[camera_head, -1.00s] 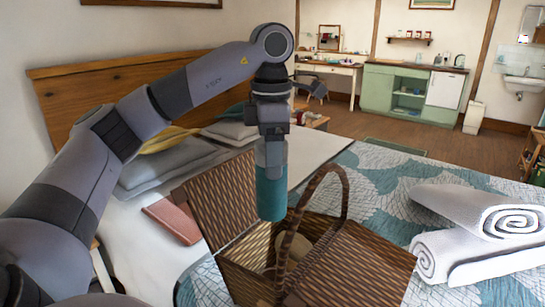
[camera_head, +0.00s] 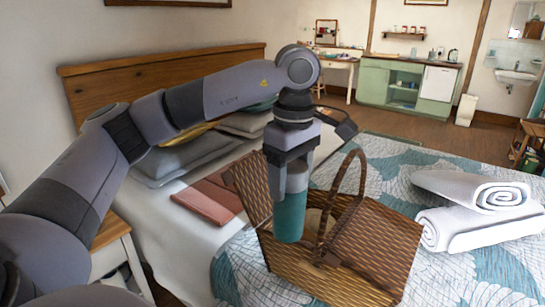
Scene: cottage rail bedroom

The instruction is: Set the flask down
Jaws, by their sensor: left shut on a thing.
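A teal flask with a grey upper part (camera_head: 289,215) hangs upright from my left gripper (camera_head: 289,168), which is shut on it. The flask is in front of the open wicker picnic basket (camera_head: 290,268), over its left part in the picture, between the raised left lid (camera_head: 249,190) and the arched handle (camera_head: 342,205). The flask hides part of the basket's opening, and I cannot tell whether its base is inside or above the rim. The basket's right lid (camera_head: 375,240) lies closed. My right gripper is not in view.
The basket stands on the bed's blue and white quilt (camera_head: 395,175). Rolled white towels (camera_head: 470,228) lie to the right. A reddish-brown book or folder (camera_head: 212,197) and pillows (camera_head: 185,160) lie to the left. Quilt between basket and towels is mostly clear.

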